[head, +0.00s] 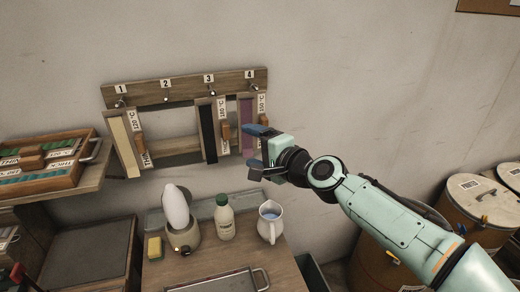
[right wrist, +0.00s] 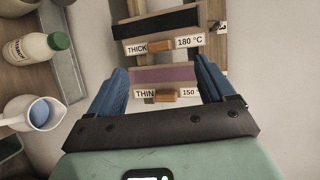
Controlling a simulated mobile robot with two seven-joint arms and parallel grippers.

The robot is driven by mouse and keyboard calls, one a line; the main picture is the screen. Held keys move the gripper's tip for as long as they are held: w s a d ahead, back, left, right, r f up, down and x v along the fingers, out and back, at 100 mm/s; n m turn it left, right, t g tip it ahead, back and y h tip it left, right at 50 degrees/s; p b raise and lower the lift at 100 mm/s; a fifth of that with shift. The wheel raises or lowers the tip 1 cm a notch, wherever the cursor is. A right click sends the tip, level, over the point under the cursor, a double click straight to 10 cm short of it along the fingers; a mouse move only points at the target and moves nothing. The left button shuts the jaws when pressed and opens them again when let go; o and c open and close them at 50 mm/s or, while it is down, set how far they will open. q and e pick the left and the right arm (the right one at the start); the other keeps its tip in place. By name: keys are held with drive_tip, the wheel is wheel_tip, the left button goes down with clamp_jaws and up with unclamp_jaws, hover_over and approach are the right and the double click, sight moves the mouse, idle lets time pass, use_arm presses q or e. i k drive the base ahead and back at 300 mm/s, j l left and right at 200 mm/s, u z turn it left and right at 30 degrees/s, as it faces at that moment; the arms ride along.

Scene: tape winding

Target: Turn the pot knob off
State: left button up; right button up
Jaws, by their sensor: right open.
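A small pot (head: 183,238) stands on the wooden bench, with a white rounded thing in its top. A small orange-lit spot (head: 177,250) shows low on its front; I cannot tell if it is the knob or a lamp. My right gripper (head: 256,150) is open and empty, up at the wall rack, well above and to the right of the pot. In the right wrist view its blue fingers (right wrist: 163,78) stand apart on either side of the purple strip (right wrist: 165,75) labelled THIN, 150 °C. The pot is not in that view. My left gripper is not in view.
The wall rack (head: 183,90) has slots numbered 1 to 4 with hanging strips. A green-capped bottle (head: 224,220) and a white jug (head: 270,226) stand right of the pot; a yellow sponge (head: 154,247) is left. A tray (head: 215,283) lies in front. Drums (head: 470,205) stand at right.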

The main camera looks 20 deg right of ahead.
sight(184, 250)
drive_tip(key=k+l, duration=0.2)
drive_tip(key=k, duration=0.3)
drive_tip(key=k+l, duration=0.2)
drive_tip(key=k, duration=0.25)
